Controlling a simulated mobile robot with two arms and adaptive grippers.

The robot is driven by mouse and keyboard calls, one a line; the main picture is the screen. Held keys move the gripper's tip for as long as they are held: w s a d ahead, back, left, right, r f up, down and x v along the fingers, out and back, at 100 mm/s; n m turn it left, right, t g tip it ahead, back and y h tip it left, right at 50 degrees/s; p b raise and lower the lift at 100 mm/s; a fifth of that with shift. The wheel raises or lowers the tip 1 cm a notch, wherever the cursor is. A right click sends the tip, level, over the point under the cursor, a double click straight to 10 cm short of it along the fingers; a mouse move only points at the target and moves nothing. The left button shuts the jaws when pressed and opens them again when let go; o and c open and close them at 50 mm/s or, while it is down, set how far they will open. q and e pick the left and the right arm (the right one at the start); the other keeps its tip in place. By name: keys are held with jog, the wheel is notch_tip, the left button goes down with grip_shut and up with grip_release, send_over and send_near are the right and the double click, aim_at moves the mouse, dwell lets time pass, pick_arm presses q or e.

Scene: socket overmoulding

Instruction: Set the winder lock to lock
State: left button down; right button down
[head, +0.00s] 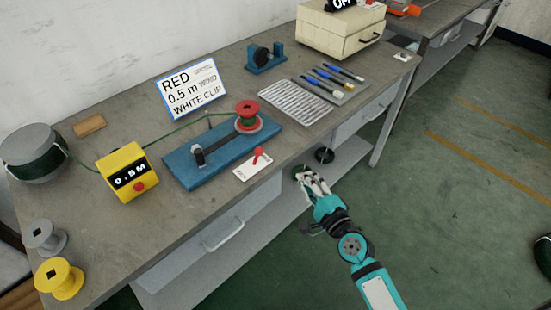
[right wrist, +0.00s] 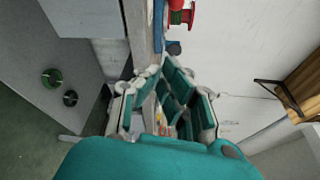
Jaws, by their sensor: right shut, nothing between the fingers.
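The winder has a blue base (head: 225,150) with a red spool (head: 247,113) at its right end and a small black-and-silver part (head: 198,154) at its left end. A small lever with a red knob (head: 258,153) stands on a white plate (head: 250,168) in front of the base; I take it for the winder lock, but its label is too small to read. My right gripper (head: 308,178) is shut and empty, off the bench's front edge, right of and below the lever. It also shows in the right wrist view (right wrist: 160,75). My left gripper is not in view.
A yellow length counter (head: 126,172) reading 0.5M and a grey drum (head: 33,150) stand at left, joined to the winder by green cable. Loose spools (head: 60,277) are at front left. The bench's front edge is near my gripper.

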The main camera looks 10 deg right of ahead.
aim_at(275, 164)
jog(key=x, duration=1)
jog(key=shift+w+f, duration=0.1)
jog(key=shift+w, duration=0.1)
jog(key=a, duration=0.1)
jog(key=a+r+p, duration=0.1)
jog(key=a, duration=0.1)
jog(key=shift+s+a+p, duration=0.15)
jog(key=shift+p, duration=0.15)
jog(key=shift+a, duration=0.25)
jog(key=shift+f, duration=0.1)
